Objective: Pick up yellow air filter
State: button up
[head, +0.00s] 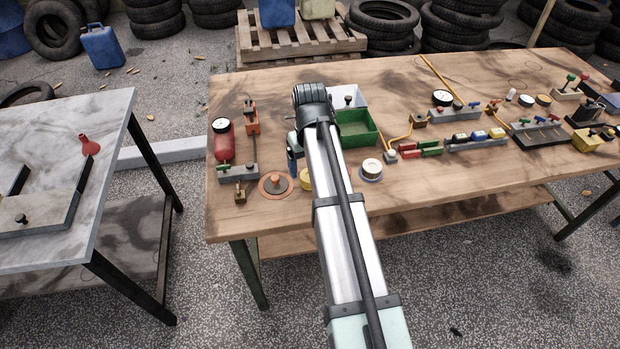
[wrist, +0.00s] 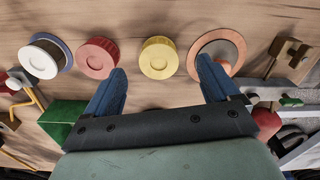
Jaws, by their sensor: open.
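The yellow air filter (wrist: 158,58) is a short ribbed round cap standing on the wooden table in the wrist view, between a red ribbed filter and a copper-coloured disc. In the head view the yellow filter (head: 305,180) is partly hidden behind my arm. My gripper (wrist: 164,82) is open, with its two blue fingers spread to either side below the yellow filter in the picture. Nothing is between the fingertips. In the head view the gripper is mostly hidden by my arm, with a bit of blue finger (head: 292,165) showing.
The red filter (wrist: 97,58) stands close left of the yellow one, near the left finger. The copper-coloured disc (wrist: 232,45) lies close to the right finger. A white round part (wrist: 42,59) is further left. A green bin (head: 359,143) stands behind. The table's front edge is nearby.

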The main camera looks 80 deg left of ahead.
aim_at(305, 180)
jog(key=shift+w+a+f, duration=0.1)
jog(key=shift+f, duration=1.35)
jog(key=shift+a+f, duration=0.1)
jog(key=shift+f, duration=1.35)
jog(key=c, duration=1.1)
